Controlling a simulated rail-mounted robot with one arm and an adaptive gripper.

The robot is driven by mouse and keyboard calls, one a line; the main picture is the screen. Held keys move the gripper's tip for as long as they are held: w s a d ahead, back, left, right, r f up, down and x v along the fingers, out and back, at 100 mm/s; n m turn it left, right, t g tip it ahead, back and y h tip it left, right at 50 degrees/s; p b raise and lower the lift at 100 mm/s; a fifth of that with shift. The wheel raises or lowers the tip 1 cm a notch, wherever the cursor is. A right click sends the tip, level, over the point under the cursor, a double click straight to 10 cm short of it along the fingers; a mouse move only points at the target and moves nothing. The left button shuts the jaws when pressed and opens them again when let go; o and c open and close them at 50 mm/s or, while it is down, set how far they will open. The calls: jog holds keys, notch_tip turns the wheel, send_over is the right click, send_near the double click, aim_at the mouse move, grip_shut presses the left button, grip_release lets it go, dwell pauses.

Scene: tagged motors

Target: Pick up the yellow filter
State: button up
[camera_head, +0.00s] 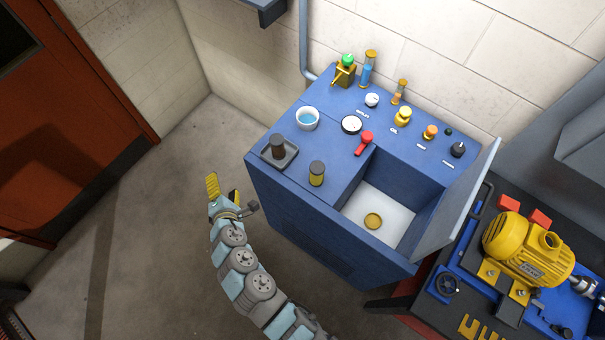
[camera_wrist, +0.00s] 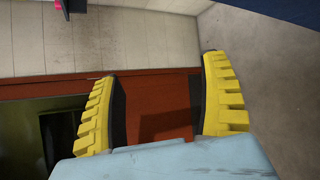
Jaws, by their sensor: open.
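The yellow filter (camera_head: 317,174), a small upright cylinder with a yellow body and a dark grey top, stands on the front part of the blue cabinet's top in the head view. My gripper (camera_head: 224,188) is to the left of the cabinet, apart from the filter, over the floor. In the wrist view my gripper (camera_wrist: 158,75) shows its two yellow ribbed fingers spread wide with nothing between them. The filter is not visible in the wrist view.
The blue cabinet (camera_head: 300,225) also carries a tray (camera_head: 291,157) holding a dark cylinder, a white cup (camera_head: 307,118), a red lever (camera_head: 364,143) and a raised lid (camera_head: 462,200). A yellow disc (camera_head: 373,221) lies in its open basin. Open floor (camera_head: 150,215) lies left.

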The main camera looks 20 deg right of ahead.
jog(key=s+d+n+g+h+b, duration=0.1)
jog(key=s+d+g+h+b, duration=0.15)
jog(key=d+h, duration=0.5)
jog(key=g+h+b, duration=0.3)
jog(key=g+h, duration=0.1)
jog(key=g, duration=0.1)
send_near(312, 176)
jog(key=shift+p+x, duration=1.25)
jog(key=shift+x, duration=5.15)
jog(key=shift+a+f, duration=0.1)
jog(key=c, duration=1.3)
